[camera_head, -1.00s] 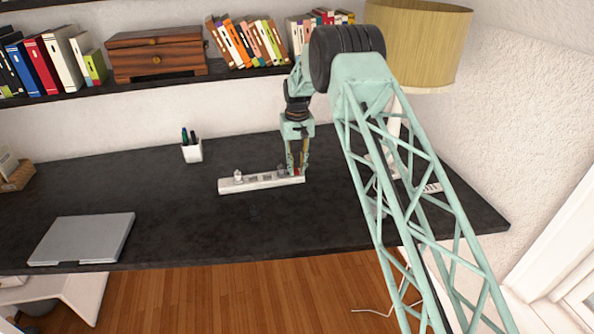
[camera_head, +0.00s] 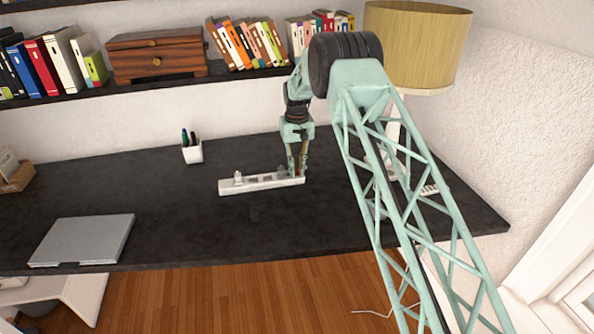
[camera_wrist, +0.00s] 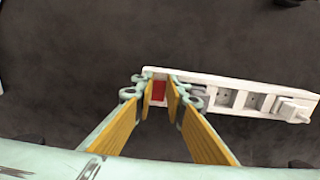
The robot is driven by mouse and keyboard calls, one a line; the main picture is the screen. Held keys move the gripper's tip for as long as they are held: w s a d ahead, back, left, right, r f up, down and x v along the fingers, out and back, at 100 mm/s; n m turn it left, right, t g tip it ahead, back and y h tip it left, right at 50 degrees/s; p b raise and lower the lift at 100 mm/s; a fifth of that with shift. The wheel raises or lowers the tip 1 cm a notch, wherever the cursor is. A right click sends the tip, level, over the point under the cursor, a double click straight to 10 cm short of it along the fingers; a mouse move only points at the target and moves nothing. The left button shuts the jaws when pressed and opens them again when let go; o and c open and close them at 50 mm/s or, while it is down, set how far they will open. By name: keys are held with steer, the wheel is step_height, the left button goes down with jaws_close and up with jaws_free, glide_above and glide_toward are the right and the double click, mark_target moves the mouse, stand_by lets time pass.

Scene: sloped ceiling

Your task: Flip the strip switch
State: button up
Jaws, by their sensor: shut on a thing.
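The white power strip (camera_head: 230,186) lies on the dark desk, left of the arm's end. In the wrist view the strip (camera_wrist: 240,80) runs from the middle to the right edge. Its red switch (camera_wrist: 159,90) is at the end by my gripper. My gripper (camera_head: 298,178) points down at the strip's right end. In the wrist view its two fingertips (camera_wrist: 160,92) stand on either side of the red switch, shut on it. The red shows between them; the exact contact and the switch's tilt are not clear. A white plug (camera_wrist: 293,108) sits near the strip's other end.
A closed grey laptop (camera_head: 82,240) lies at the left front, and a white pen cup (camera_head: 192,153) stands behind the strip. A lamp (camera_head: 418,45) stands at the right. Shelves hang above the desk.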

steer(key=shift+w+a+r+g+h+p, duration=0.1)
steer(key=shift+w+g+h+p, duration=0.2)
steer(key=shift+g+p, duration=0.95)
steer(key=shift+p, duration=0.7)
steer(key=o, duration=0.6)
steer(key=shift+c, duration=0.2)
steer(key=shift+r, duration=0.2)
steer(key=v, duration=1.1)
steer(key=shift+r, duration=0.3)
steer(key=shift+s+a+r, duration=0.1)
steer(key=shift+r, duration=0.05)
